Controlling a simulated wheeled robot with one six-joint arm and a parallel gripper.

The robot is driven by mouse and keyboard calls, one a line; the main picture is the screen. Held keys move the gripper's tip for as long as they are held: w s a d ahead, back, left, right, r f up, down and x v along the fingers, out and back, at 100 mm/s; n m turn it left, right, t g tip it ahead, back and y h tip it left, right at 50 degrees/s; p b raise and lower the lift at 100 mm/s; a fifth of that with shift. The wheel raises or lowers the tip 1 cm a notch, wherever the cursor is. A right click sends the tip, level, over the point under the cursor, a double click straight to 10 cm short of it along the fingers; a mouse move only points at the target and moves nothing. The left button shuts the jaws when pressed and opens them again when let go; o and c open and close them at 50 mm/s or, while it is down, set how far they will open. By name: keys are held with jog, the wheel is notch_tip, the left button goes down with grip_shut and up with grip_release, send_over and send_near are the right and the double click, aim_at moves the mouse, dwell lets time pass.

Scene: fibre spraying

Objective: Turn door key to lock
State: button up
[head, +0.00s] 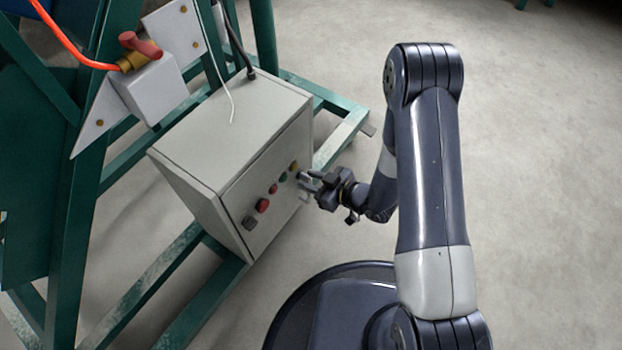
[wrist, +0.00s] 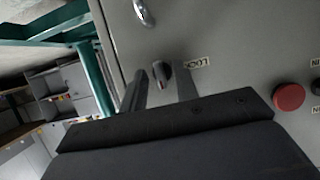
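The door key (wrist: 162,76) is a small dark knob with a light and reddish tip, on the grey panel beside an upside-down LOCK label (wrist: 196,62). My gripper (wrist: 160,80) points at the panel in the wrist view. Its two fingers stand apart, one on each side of the key, with a gap showing on both sides. I cannot tell how deep the key sits between them. In the head view my gripper (head: 305,183) is at the right end of the control box (head: 240,125) front, and it hides the key there.
A red button (wrist: 289,97) sits right of the key in the wrist view, and a metal part (wrist: 143,12) is above. Several coloured buttons (head: 263,205) line the box front in the head view. A green frame (head: 170,280) surrounds the box. The floor at right is clear.

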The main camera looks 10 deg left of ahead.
jog(key=p+v, duration=0.2)
jog(key=v, duration=0.8)
jog(key=shift+d+p, duration=0.25)
jog(key=shift+p, duration=0.15)
jog(key=shift+a, duration=0.1)
jog(key=b+x, duration=0.3)
jog(key=x, duration=0.6)
jog(key=shift+a+f, duration=0.1)
jog(key=shift+a, duration=0.15)
jog(key=shift+w+a+f, duration=0.1)
jog(key=shift+w+a, duration=0.2)
jog(key=shift+a, duration=0.15)
